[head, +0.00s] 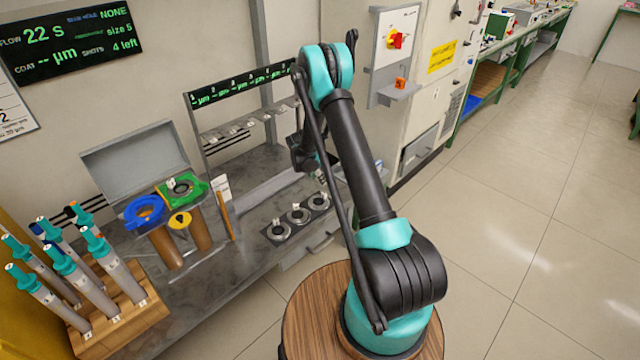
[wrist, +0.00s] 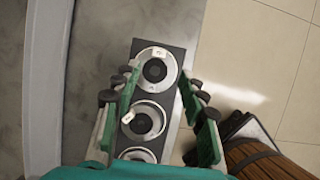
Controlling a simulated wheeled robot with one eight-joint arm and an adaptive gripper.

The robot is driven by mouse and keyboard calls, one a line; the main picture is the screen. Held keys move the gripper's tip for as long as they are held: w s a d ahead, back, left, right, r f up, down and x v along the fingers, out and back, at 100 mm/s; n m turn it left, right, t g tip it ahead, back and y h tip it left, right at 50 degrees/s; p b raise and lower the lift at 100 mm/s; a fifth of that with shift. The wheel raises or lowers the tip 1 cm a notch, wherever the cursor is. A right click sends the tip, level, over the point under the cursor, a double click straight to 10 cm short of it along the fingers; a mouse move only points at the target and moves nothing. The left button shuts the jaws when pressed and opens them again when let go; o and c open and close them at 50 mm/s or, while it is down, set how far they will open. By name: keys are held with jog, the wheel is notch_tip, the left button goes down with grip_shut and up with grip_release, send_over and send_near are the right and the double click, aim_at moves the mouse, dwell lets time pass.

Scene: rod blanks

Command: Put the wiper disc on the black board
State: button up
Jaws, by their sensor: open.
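The black board (wrist: 180,58) lies on the bench and carries three metal ring discs. It also shows in the head view (head: 323,205). The far disc (wrist: 168,79) and the middle disc (wrist: 156,117) have small white tags. The near disc (wrist: 128,156) is partly hidden by my wrist. I cannot tell which disc is the wiper disc. My gripper (wrist: 158,88) is open and empty, its green pads on either side of the far disc in the wrist view. Its height above the board is unclear. In the head view my gripper (head: 312,162) is small and dark, partly behind my arm.
A blue ring (head: 145,209), a green holder (head: 200,188) with a metal ring and a yellow ring (head: 180,220) stand on brown tubes to the left. A wooden block (head: 110,315) holds several teal-capped rods. A rack (head: 235,125) stands behind the board.

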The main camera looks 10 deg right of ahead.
jog(key=s+d+r+m+y, duration=0.1)
jog(key=s+d+r+m, duration=0.1)
jog(key=s+r+m, duration=0.7)
jog(key=s+d+r+m+y, duration=0.1)
jog(key=s+r+m, duration=0.2)
jog(key=s+r, duration=0.65)
jog(key=s+r+m+y, duration=0.1)
jog(key=s+r+m, duration=0.2)
jog(key=s+m, duration=0.3)
jog(key=s+r+m+t, duration=0.1)
jog(key=s+r+m, duration=0.2)
jog(key=s, duration=1.4)
jog(key=m, duration=0.4)
jog(key=shift+s+d+y, duration=0.2)
jog(key=shift+d+y, duration=0.15)
jog(key=shift+y, duration=0.05)
